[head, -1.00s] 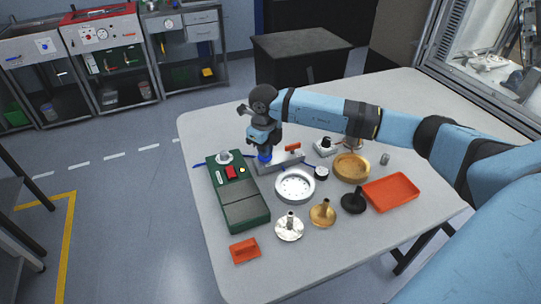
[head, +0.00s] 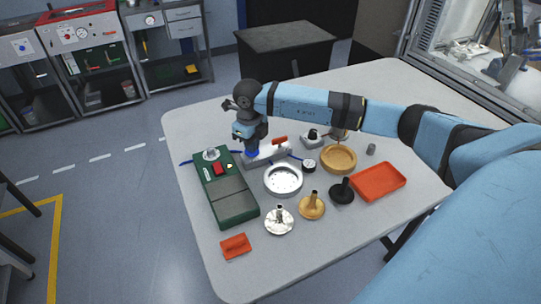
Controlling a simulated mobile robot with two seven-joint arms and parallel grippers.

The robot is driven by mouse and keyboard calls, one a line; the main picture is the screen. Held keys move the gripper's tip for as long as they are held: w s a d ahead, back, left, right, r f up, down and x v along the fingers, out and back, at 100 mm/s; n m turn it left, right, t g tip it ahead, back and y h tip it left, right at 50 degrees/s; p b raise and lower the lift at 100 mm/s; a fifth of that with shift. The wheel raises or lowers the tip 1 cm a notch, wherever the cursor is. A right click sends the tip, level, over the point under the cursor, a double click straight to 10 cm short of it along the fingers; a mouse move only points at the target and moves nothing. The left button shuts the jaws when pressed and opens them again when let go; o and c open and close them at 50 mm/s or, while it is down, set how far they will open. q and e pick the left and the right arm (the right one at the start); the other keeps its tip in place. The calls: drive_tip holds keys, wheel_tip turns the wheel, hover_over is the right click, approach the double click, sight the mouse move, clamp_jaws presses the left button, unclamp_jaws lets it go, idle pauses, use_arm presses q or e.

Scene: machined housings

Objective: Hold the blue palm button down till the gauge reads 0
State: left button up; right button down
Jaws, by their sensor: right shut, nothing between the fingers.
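The blue palm button (head: 252,154) shows as a small patch of blue at the left end of a grey block (head: 270,154) on the table. My right gripper (head: 252,147) points down right over the button, shut and with nothing held. The fingertips look to be at the button's top, but they hide most of it. I cannot tell how far it is pressed. No gauge reading can be made out. My left gripper is not in view.
A green box (head: 232,206) with a red switch stands left of the button. A silver round housing (head: 284,191), a brass ring (head: 339,168), several knobbed parts, an orange tray (head: 378,190) and a small orange piece (head: 236,253) lie nearby. The table's right rear is clear.

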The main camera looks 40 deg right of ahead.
drive_tip(key=shift+r+p, duration=1.6)
drive_tip(key=shift+r, duration=1.5)
drive_tip(key=shift+f, duration=0.1)
